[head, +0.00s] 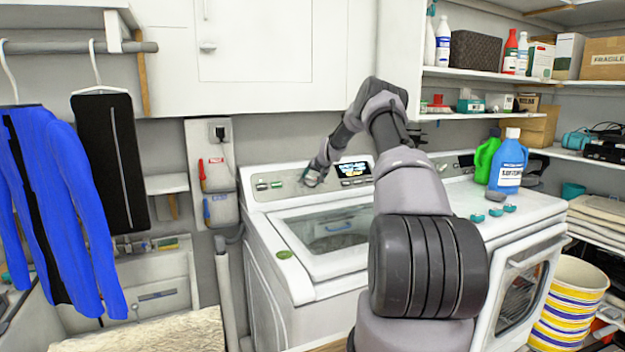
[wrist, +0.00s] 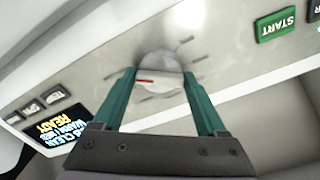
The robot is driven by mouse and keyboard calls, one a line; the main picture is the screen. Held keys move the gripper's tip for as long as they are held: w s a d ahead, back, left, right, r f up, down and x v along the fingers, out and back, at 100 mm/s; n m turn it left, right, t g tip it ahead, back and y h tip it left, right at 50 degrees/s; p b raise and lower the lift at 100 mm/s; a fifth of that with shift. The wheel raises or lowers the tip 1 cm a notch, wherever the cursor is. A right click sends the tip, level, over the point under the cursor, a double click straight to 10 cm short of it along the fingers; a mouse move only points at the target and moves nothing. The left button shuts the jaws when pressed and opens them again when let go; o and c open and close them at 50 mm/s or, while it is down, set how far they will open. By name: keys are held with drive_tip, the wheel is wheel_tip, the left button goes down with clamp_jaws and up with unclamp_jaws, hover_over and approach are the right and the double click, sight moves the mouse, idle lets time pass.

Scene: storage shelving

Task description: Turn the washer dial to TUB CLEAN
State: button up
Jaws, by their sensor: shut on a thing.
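The washer (head: 325,235) stands in the middle of the head view, with a glass lid on top and a control panel at its back. In the wrist view, the round grey dial (wrist: 158,72) with a red pointer line sits on the panel, with printed marks around it too blurred to read. My gripper (wrist: 160,80) is shut on the dial, with one green finger on each side. In the head view my gripper (head: 313,178) is at the panel, left of the lit display (head: 353,170), and hides the dial.
The START button (wrist: 275,24) and the lit display (wrist: 55,125) are near the dial in the wrist view. A dryer (head: 520,260) with blue and green bottles on top stands to the right. Hanging clothes (head: 60,190) are at the left. White cabinets (head: 255,50) hang above.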

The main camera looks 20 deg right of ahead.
drive_tip(key=o, duration=1.3)
drive_tip(key=shift+r, duration=0.1)
drive_tip(key=v, duration=1)
drive_tip(key=shift+s+r, duration=0.2)
drive_tip(key=shift+s, duration=0.1)
